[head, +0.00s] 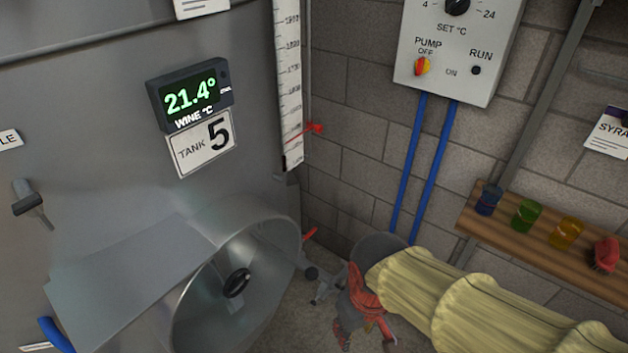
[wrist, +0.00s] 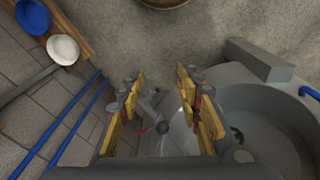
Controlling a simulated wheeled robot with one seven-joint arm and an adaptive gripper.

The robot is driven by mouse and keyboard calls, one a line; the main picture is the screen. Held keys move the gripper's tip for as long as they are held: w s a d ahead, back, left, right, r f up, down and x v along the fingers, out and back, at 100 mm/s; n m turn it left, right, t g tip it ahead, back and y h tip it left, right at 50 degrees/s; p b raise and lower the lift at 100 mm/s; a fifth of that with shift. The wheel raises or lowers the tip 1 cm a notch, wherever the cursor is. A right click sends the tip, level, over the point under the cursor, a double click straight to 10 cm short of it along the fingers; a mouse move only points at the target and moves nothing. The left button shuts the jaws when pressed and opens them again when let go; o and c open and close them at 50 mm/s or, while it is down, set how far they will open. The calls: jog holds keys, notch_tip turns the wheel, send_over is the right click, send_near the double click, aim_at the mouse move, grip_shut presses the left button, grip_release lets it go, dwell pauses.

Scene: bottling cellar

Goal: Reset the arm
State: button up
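My gripper (head: 367,341) is at the lower middle of the head view, in front of the wall corner to the right of the tank's round manway. It hangs at the end of my arm, which has a pale yellow sleeve. In the wrist view my gripper (wrist: 159,75) has its two yellow-padded fingers apart, with nothing held between them. A small valve (wrist: 160,127) shows beyond the gap between the fingers. I cannot tell how far it is from them.
The steel tank (head: 110,110) with its open manway (head: 265,255) fills the left. A pump control box (head: 455,50) and blue pipes (head: 410,170) are on the block wall. A wooden shelf (head: 510,235) holds jars and a red brush (head: 605,254). Bare floor (wrist: 200,35) shows ahead of the fingers.

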jog(key=d+r+m+t, duration=0.4)
jog(key=d+r, duration=0.6)
jog(key=r, duration=0.2)
jog(key=shift+s+d+m+t+p, duration=0.3)
jog(key=shift+d+p, duration=0.05)
jog(key=shift+p, duration=0.05)
jog(key=shift+o, duration=0.2)
dwell(0.9)
